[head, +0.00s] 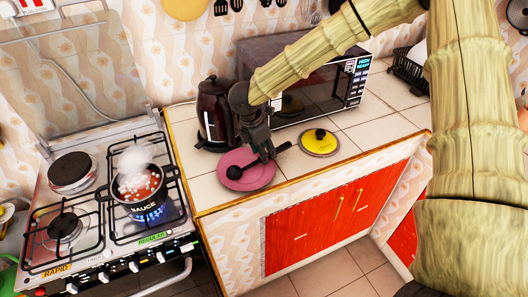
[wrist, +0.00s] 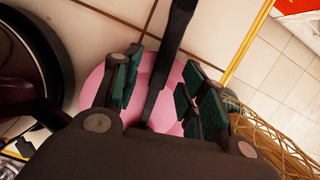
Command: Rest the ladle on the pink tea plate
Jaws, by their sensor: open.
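The pink tea plate (head: 262,178) lies on the tiled counter near its front edge; it also shows in the wrist view (wrist: 98,82). The black ladle (head: 284,148) lies across the plate, its bowl over the plate's left part and its handle reaching past the right rim. In the wrist view the ladle's dark handle (wrist: 180,28) runs between my fingers. My gripper (head: 262,155) is open above the plate, with green-padded fingers (wrist: 162,88) on either side of the handle and gaps visible. The ladle's bowl is hidden in the wrist view.
A dark kettle (head: 214,115) stands close behind and left of the plate. A microwave (head: 325,88) is behind my gripper. A yellow lid with a black knob (head: 319,142) lies to the right. A steaming pot (head: 140,190) sits on the lit stove at left.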

